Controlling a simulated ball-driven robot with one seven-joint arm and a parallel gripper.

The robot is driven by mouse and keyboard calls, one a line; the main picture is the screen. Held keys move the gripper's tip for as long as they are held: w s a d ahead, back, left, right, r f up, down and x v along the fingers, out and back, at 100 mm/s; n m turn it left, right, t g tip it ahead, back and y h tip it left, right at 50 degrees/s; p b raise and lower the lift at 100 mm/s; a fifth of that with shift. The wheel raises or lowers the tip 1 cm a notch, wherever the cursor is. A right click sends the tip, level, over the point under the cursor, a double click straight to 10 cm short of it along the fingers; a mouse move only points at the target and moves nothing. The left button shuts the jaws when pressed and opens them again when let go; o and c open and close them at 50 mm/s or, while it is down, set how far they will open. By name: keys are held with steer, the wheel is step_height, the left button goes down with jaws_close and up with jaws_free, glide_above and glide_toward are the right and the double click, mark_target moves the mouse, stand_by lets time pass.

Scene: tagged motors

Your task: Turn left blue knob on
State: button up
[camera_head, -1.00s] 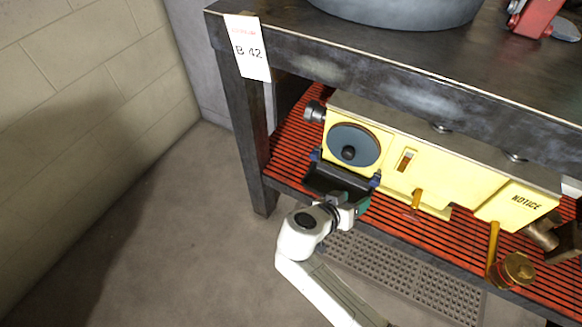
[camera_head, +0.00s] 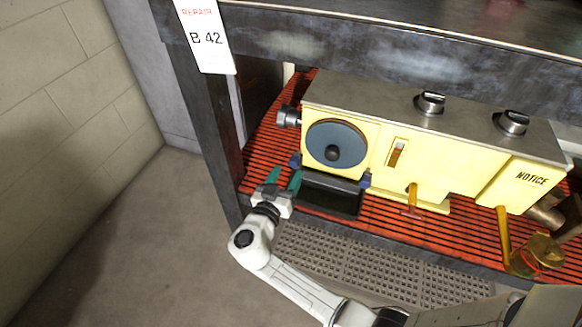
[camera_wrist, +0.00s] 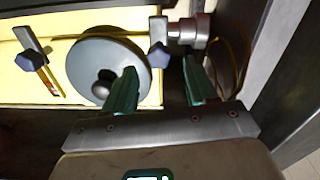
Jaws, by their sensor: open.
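The yellow machine (camera_head: 440,150) has two small blue knobs beside its black tray (camera_head: 330,198). The left blue knob (camera_head: 295,160) is at the tray's upper left corner and the right blue knob (camera_head: 365,181) is at its right. My gripper (camera_head: 283,177), with green fingers, is open and empty just below the left knob. In the wrist view the left knob (camera_wrist: 158,56) appears beyond and between the fingertips of my gripper (camera_wrist: 160,67), with no visible contact. The right knob (camera_wrist: 30,61) is at that view's far left.
A round grey disc (camera_head: 336,146) and a silver fitting (camera_head: 288,116) are close to the left knob. The dark bench top (camera_head: 400,50) overhangs, and its leg (camera_head: 205,130) stands left of my gripper. Open floor lies at front left.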

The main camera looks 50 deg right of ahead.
mark_target(292, 165)
steer(key=shift+x, duration=2.1)
steer(key=shift+b, duration=0.3)
steer(key=c, duration=1.1)
